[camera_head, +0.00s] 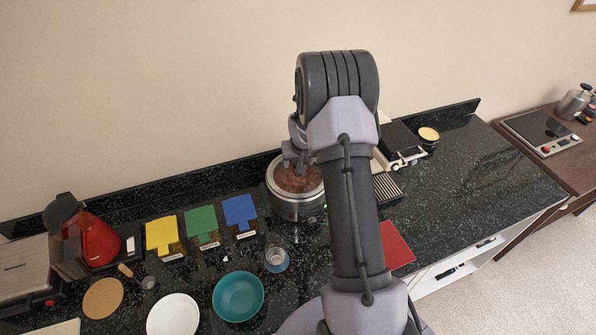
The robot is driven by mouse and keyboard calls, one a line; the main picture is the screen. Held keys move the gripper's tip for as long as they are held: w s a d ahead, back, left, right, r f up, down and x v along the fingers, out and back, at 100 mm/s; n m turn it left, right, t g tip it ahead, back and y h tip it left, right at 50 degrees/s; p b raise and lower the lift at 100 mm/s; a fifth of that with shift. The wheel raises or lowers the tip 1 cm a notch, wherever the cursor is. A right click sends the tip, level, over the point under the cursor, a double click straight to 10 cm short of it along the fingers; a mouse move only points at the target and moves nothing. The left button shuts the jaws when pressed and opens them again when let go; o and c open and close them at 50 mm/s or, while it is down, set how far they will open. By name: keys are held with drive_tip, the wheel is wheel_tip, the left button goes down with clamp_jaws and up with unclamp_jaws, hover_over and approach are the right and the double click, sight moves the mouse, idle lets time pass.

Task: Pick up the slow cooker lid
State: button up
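The slow cooker (297,207) is a round silver pot on the dark counter, with a small green light on its right side. Reddish-brown food shows inside its rim. A clear lid over the food is hard to make out, and I cannot tell its exact edge or knob. My gripper (299,172) points down over the middle of the cooker, at or just above its top. The fingers are small and partly hidden by my wrist, so I cannot tell whether they are open, shut or touching the lid.
Yellow (161,235), green (201,224) and blue (239,212) items stand left of the cooker. A small glass (275,257), teal bowl (238,296) and white plate (173,315) are in front. A dark-topped scale (399,145) and red mat (396,245) are right. The counter's right end is clear.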

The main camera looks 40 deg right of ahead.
drive_tip(key=shift+w+d+f, duration=0.15)
drive_tip(key=shift+w+f, duration=0.1)
drive_tip(key=shift+f, duration=0.2)
drive_tip(key=shift+s+r, duration=0.1)
drive_tip(key=shift+c, duration=1.2)
clamp_jaws()
drive_tip(key=shift+r, duration=0.1)
